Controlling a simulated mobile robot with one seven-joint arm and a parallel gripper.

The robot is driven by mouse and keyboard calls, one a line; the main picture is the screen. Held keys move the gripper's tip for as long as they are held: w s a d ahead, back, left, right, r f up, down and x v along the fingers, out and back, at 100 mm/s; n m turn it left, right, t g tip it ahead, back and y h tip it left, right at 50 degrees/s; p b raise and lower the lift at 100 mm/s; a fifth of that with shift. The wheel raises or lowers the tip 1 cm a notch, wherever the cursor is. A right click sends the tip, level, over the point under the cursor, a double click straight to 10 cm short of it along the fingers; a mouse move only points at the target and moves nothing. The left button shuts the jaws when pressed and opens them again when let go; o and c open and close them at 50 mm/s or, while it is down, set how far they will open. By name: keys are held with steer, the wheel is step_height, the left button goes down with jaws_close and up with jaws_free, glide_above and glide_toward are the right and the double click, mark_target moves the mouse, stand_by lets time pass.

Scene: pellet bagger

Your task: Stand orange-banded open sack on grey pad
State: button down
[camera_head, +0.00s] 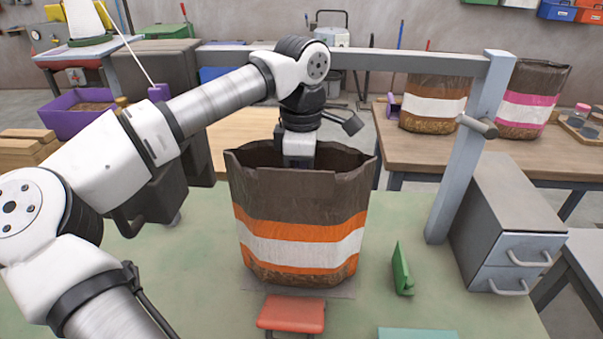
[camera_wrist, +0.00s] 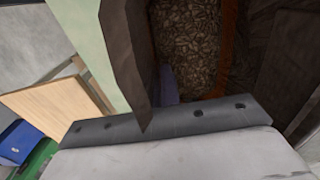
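The orange-banded open sack (camera_head: 300,222) stands upright in the head view, brown with two orange bands around a white one. Its mouth is open. A thin grey pad (camera_head: 345,289) shows under its front and right edge; the rest of the pad is hidden by the sack. My gripper (camera_head: 299,162) points down at the sack's mouth, its lower end hidden behind the near rim. In the wrist view the sack's wall (camera_wrist: 125,45) runs down to my gripper, with brown pellets (camera_wrist: 195,40) inside. Whether the fingers are closed on the wall is not visible.
A grey frame post (camera_head: 465,150) and drawer unit (camera_head: 510,225) stand at the right. Two other sacks stand on a wooden table behind.

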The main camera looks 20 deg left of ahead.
steer(key=shift+f, duration=0.35)
steer(key=c, duration=1.5)
jaws_free()
steer(key=shift+c, duration=0.2)
steer(key=shift+r, duration=0.1)
step_height(320, 180, up, 14)
steer(key=p, duration=0.9)
steer(key=shift+p, duration=0.3)
